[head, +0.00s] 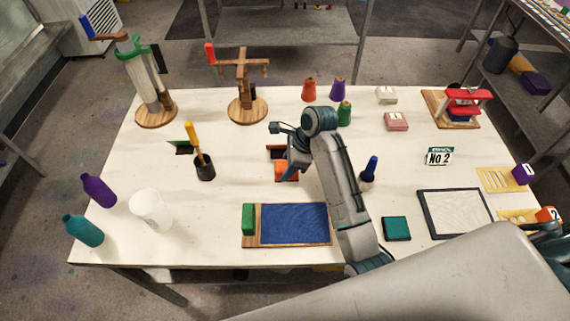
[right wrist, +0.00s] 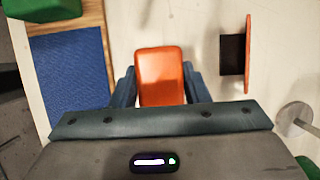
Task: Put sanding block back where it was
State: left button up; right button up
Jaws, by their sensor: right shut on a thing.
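My right gripper (head: 288,168) is over the middle of the white table, shut on an orange block (head: 287,174). In the right wrist view the orange block (right wrist: 160,75) sits between the two blue fingers (right wrist: 160,88). A dark pad with an orange upright edge (right wrist: 236,55) lies beside it, apart from the block; in the head view this orange-edged pad (head: 275,149) is partly hidden by my arm. A wooden board with a blue surface (head: 292,222) and a green block (head: 248,219) at its left end lies nearer the front. My left gripper is not in view.
A dark pot with a yellow-handled tool (head: 204,168), a white cup (head: 151,210) and two bottles stand to the left. Wooden stands (head: 247,108) are behind.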

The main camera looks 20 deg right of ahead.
aim_at(285, 168)
jog(key=shift+w, duration=0.55)
jog(key=shift+w+d+p, duration=0.1)
jog(key=shift+w+p, duration=0.2)
jog(key=shift+w, duration=0.05)
notch_tip(285, 168, down, 3)
jog(key=shift+f+p, duration=0.2)
jog(key=shift+p, duration=0.65)
jog(key=shift+s+f, duration=0.1)
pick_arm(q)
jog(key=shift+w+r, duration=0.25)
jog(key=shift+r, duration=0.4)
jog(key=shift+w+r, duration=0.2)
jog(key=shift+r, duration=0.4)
pick_arm(e)
jog(key=shift+f, duration=0.1)
jog(key=o, duration=0.7)
jog(key=shift+o, duration=0.9)
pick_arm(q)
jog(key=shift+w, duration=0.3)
